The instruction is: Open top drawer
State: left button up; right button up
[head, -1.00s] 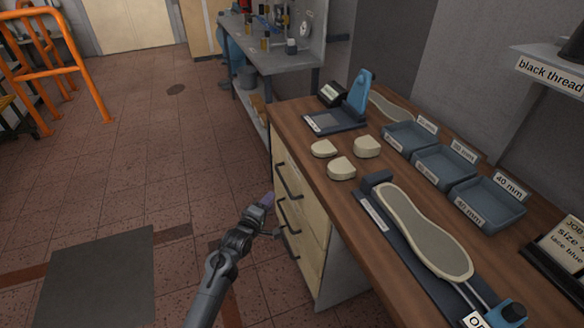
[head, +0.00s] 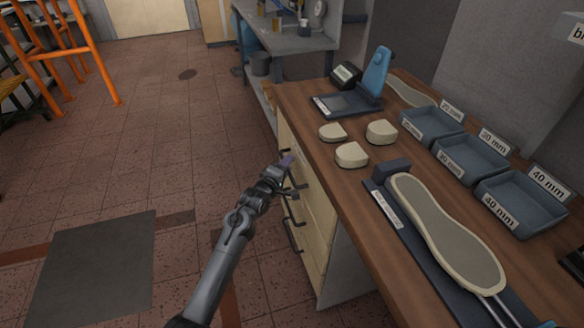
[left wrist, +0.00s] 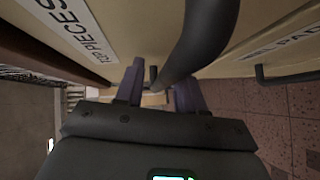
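The workbench has a stack of pale drawers on its left side; the top drawer (head: 287,142) looks shut in the head view. My left gripper (head: 286,164) is at the top drawer's front, its purple fingertips beside the handle, which it mostly hides in the head view. In the left wrist view a thick dark handle (left wrist: 205,38) runs down toward the gap between the two purple fingers (left wrist: 158,92). The fingers are apart, one on each side of the handle's lower end; contact is unclear. A label reading "TOP PIECES" (left wrist: 70,25) shows on a drawer front. My right gripper is out of view.
Lower drawer handles (head: 292,236) stick out below the gripper. The wooden benchtop (head: 350,205) carries pale heel pieces (head: 351,154), a sole on a dark fixture (head: 440,230) and labelled trays (head: 470,158).

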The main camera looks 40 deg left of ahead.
pick_arm(q)
jog(key=shift+f, duration=0.1)
grip_shut()
dwell(0.5)
